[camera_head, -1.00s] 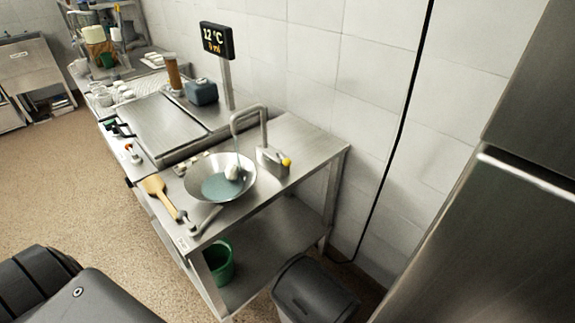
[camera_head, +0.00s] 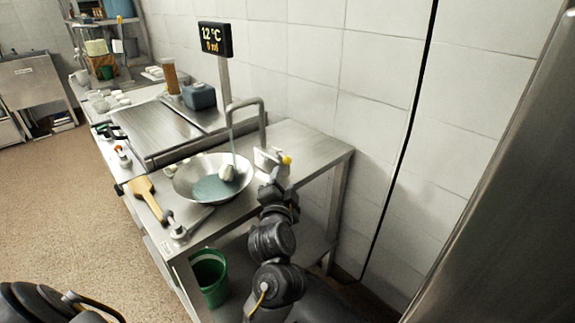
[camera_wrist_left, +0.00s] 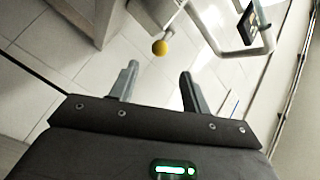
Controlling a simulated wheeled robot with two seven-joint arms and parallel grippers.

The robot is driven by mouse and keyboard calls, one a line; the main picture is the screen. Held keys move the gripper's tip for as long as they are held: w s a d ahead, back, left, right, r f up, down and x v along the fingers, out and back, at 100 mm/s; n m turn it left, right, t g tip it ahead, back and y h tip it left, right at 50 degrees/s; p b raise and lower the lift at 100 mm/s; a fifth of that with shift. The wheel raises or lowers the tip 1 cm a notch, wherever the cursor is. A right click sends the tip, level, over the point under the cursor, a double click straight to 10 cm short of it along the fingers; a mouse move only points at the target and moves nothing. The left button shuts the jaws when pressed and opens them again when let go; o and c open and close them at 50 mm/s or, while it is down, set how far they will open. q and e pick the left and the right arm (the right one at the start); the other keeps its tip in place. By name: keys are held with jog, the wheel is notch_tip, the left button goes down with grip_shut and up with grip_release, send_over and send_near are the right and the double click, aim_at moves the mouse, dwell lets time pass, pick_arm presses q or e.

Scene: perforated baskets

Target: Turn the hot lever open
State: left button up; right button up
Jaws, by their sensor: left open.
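The tap's lever ends in a yellow knob (camera_head: 286,160) and sits on the tap block (camera_head: 268,158) at the back of the steel counter. In the left wrist view the yellow knob (camera_wrist_left: 160,47) is on a thin rod, just beyond and between the fingertips. My left gripper (camera_head: 272,180) is close in front of the tap block; its open, empty fingers (camera_wrist_left: 160,71) show in the wrist view. I see no contact with the knob. The tap spout (camera_head: 246,104) arches over a wide pan (camera_head: 188,190) holding bluish liquid. My right gripper is not in view.
A display (camera_head: 215,40) reads 12 °C above what looks like 0 ml. A wooden paddle (camera_head: 146,196) lies left of the pan. A green bucket (camera_head: 210,275) stands on the lower shelf. A tall steel cabinet (camera_head: 490,190) closes off the right; tiled wall stands behind.

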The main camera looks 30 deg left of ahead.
aim_at(287, 164)
pick_arm(q)
jog(key=b+x, duration=0.1)
jog(key=x, duration=1)
jog(key=shift+d, duration=0.1)
jog(key=shift+s, duration=0.1)
jog(key=shift+c, duration=0.2)
grip_shut()
